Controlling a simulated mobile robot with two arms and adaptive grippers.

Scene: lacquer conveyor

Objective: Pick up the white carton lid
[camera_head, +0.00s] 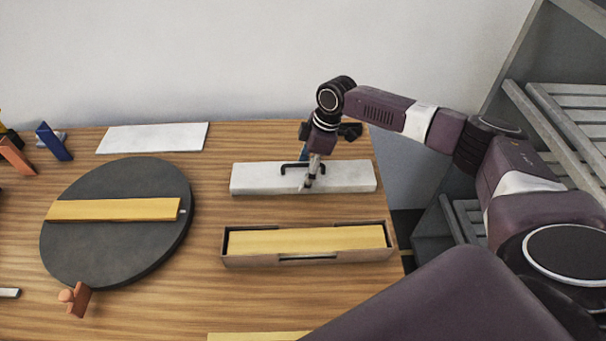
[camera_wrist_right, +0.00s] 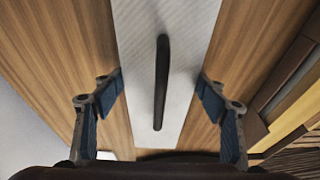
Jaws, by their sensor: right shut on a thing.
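The white carton lid (camera_head: 345,180) is a long pale slab with a dark bar handle on top, behind the open carton on the wooden table. I cannot tell whether it touches the table. My right gripper (camera_head: 309,180) is over its middle, partly hiding the handle. In the right wrist view the lid (camera_wrist_right: 185,40) runs between the two fingers of the right gripper (camera_wrist_right: 161,88), with the dark handle (camera_wrist_right: 161,80) between them. My left gripper is not in view.
A brown open carton (camera_head: 290,261) holding a yellow plank stands in front of the lid. A dark round turntable (camera_head: 100,255) with another yellow plank is at left. A white sheet (camera_head: 150,137) lies behind it. A grey rack (camera_head: 550,115) stands at right.

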